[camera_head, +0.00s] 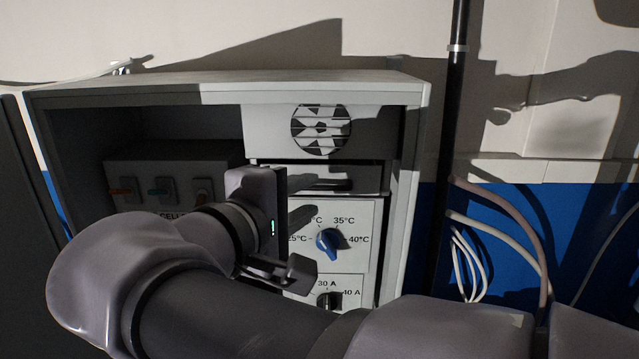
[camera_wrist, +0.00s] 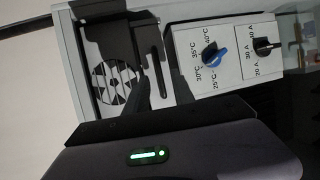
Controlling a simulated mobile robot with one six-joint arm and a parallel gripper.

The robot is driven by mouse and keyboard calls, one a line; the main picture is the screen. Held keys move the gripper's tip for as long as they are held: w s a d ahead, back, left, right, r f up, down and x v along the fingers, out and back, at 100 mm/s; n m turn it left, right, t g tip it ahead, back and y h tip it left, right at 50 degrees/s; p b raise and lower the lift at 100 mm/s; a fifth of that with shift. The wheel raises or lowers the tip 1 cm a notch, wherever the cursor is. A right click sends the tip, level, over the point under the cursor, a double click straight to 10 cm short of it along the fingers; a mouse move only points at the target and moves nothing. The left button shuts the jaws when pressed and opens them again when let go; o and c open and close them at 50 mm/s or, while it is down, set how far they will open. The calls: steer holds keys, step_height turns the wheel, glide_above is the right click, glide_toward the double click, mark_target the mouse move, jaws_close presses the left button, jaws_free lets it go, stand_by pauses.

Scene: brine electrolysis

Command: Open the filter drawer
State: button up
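The filter drawer (camera_head: 368,178) looks to be the narrow grey front below the round fan grille, with a dark horizontal bar (camera_head: 335,185) that seems to be its handle. It appears shut. In the wrist view the drawer front (camera_wrist: 149,32) runs up and down, between the fan grille and the dial panel. My gripper (camera_head: 300,228) is in front of the cabinet, just left of the dial panel and mostly below the bar. It looks open and empty, its lower finger standing well apart. Its upper finger is hard to make out, and contact with the bar cannot be told.
The fan grille (camera_head: 321,130) is above the drawer. Below is a dial panel with a blue temperature knob (camera_head: 327,240) and a black current knob (camera_head: 328,299). A switch box (camera_head: 170,172) stands in the left bay. A black pipe (camera_head: 452,130) and cables are to the right.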

mark_target(320, 189)
steer(key=shift+p+x, duration=0.35)
steer(key=shift+x, duration=2)
steer(key=shift+s+r, duration=0.1)
steer(key=shift+s, duration=0.15)
jaws_close()
